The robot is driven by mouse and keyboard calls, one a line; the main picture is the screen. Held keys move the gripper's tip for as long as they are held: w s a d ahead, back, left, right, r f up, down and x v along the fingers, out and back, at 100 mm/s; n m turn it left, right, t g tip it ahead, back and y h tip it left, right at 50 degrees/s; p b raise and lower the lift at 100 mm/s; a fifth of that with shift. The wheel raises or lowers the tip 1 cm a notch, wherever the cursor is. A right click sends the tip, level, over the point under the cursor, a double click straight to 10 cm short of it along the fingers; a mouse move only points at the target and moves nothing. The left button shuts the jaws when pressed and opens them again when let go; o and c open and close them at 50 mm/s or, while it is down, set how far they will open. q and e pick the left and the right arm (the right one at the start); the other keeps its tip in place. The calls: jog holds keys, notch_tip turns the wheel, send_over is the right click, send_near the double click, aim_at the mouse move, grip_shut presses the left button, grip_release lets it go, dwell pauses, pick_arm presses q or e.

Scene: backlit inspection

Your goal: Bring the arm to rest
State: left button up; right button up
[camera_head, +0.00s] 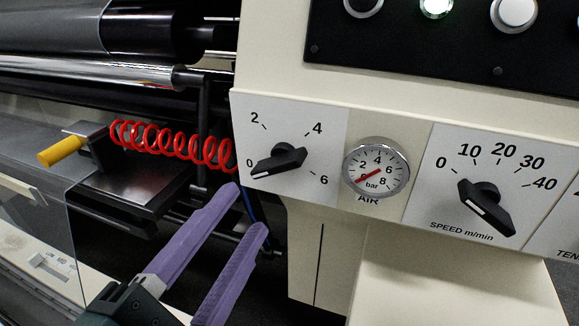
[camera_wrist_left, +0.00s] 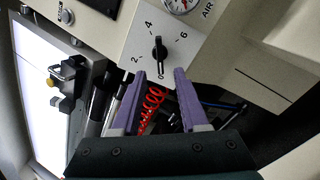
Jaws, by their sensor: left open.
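My left gripper (camera_head: 248,209) has two purple fingers and comes in from the lower left. It is open, with nothing between its fingers. Its tips are just below the lower left corner of the panel with the black 0–6 knob (camera_head: 280,160), apart from the knob. In the left wrist view the gripper (camera_wrist_left: 160,74) points up toward the same knob (camera_wrist_left: 159,50), whose white mark is near 0. My right gripper is not in view.
A round pressure gauge (camera_head: 376,168) and a speed knob (camera_head: 486,207) sit to the right on the cream machine front. A red coiled hose (camera_head: 170,142) and a yellow handle (camera_head: 62,151) are at left. A clear pane edge stands at far left.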

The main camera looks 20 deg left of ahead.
pick_arm(q)
jog(key=shift+s, duration=1.05)
jog(key=s+d+r+m+g+h+p, duration=0.1)
jog(key=d+r+m+g+h+p, duration=0.6)
jog(key=m, duration=1)
jog(key=s+a+m+g+y+p, duration=0.7)
jog(key=s+a+m, duration=0.15)
jog(key=a, duration=0.45)
notch_tip(320, 180, up, 37)
jog(key=p, duration=3.8)
jog(key=shift+s+a, duration=0.2)
jog(key=shift+a, duration=0.05)
